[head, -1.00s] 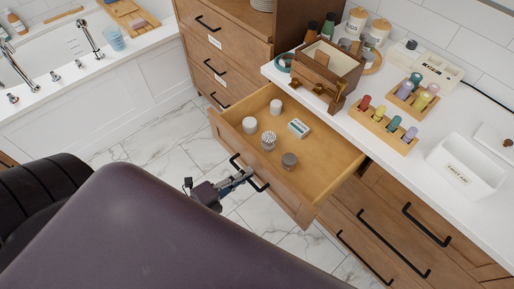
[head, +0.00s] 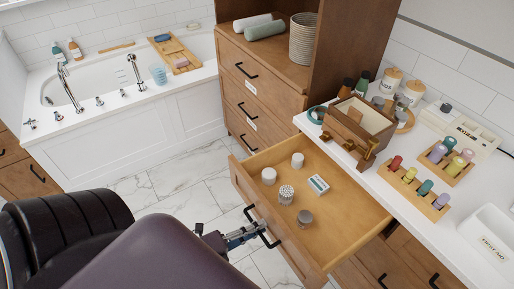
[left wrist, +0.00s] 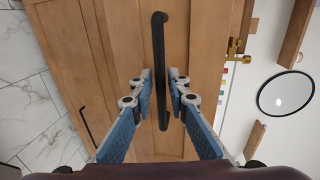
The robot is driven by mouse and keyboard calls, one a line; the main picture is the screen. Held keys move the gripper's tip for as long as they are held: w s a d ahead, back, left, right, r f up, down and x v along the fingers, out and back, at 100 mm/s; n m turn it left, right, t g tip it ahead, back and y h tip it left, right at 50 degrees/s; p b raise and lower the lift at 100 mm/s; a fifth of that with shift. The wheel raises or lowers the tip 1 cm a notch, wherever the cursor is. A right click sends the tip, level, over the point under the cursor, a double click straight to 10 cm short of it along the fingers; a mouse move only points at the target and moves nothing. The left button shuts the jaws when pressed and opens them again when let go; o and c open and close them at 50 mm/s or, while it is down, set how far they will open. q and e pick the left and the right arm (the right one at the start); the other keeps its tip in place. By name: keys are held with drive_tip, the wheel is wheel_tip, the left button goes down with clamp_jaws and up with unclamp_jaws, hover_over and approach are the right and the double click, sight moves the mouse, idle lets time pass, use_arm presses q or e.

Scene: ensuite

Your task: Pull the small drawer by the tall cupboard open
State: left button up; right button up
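The small drawer (head: 360,208) by the tall cupboard (head: 368,52) is pulled well out from under the white counter. Its inside shows, with several small jars and a little box in it. Its black bar handle (head: 258,222) is on the front; it also shows in the left wrist view (left wrist: 159,50). My left gripper (head: 262,232) is at this handle. In the left wrist view its fingers (left wrist: 162,90) stand on either side of the bar, with small gaps visible, so it looks open around the handle. My right gripper is not in view.
The counter (head: 420,222) carries a wooden box (head: 357,124), bottle racks and a first aid bin (head: 490,246). A bathtub (head: 120,85) stands at the back left. Marble floor (head: 185,185) is clear between tub and drawer.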

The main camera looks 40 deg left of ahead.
use_arm(q)
drive_tip(key=v, duration=1.2)
idle(0.3)
